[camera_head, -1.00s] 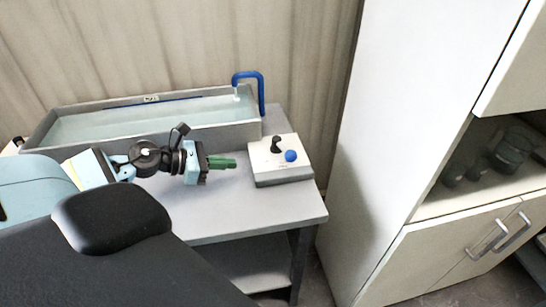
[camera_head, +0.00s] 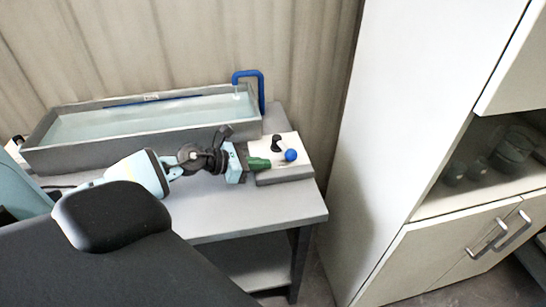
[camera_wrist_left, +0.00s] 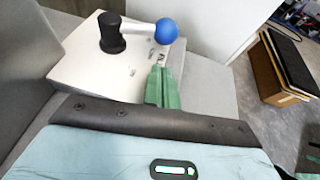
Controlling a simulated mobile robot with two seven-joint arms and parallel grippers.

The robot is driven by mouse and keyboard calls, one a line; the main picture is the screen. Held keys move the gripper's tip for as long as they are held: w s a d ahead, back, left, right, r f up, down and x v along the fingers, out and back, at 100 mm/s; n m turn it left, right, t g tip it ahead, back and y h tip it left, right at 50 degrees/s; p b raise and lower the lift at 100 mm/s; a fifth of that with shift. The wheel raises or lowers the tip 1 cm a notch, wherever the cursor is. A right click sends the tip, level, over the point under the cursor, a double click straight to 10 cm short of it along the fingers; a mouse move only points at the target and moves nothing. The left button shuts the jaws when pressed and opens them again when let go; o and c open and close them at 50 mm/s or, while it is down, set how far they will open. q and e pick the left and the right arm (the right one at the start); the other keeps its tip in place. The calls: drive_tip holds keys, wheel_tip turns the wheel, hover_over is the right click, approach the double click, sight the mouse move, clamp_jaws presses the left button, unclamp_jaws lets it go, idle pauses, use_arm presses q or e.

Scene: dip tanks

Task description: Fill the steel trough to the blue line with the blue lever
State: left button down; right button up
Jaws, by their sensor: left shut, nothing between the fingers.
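The steel trough (camera_head: 90,156) stands at the back of the grey table and holds pale water. A blue line (camera_head: 150,101) runs along its inner back wall, just above the water surface. A blue spout (camera_head: 262,92) bends over its right end, and a thin stream seems to fall from it. The lever with the blue ball knob (camera_head: 291,155) sits on a white box; it also shows in the left wrist view (camera_wrist_left: 167,31). My left gripper (camera_head: 259,163) is shut and empty at the box's left edge, its green fingertips just short of the knob. My right gripper is not in view.
The white control box (camera_head: 290,173) stands at the table's right end. Bare table top (camera_head: 250,215) lies in front of it. A tall white cabinet (camera_head: 400,110) stands to the right, with jars on an open shelf.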

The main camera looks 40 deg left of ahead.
sight(287, 158)
use_arm(q)
drive_tip(key=w, duration=0.1)
drive_tip(key=w+d+r+p, duration=0.1)
drive_tip(key=shift+w+d, duration=0.45)
drive_tip(key=shift+w, duration=0.1)
drive_tip(key=shift+f, duration=0.1)
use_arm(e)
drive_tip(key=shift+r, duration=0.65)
use_arm(q)
drive_tip(key=shift+w+d+r+p, duration=0.3)
drive_tip(key=shift+w+d+p, duration=0.15)
drive_tip(key=shift+w+d, duration=0.45)
drive_tip(key=shift+w+d+f, duration=0.15)
drive_tip(key=shift+d+f, duration=0.05)
drive_tip(key=shift+d, duration=0.15)
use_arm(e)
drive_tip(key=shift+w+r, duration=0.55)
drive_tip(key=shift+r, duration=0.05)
use_arm(q)
drive_tip(key=shift+f, duration=0.15)
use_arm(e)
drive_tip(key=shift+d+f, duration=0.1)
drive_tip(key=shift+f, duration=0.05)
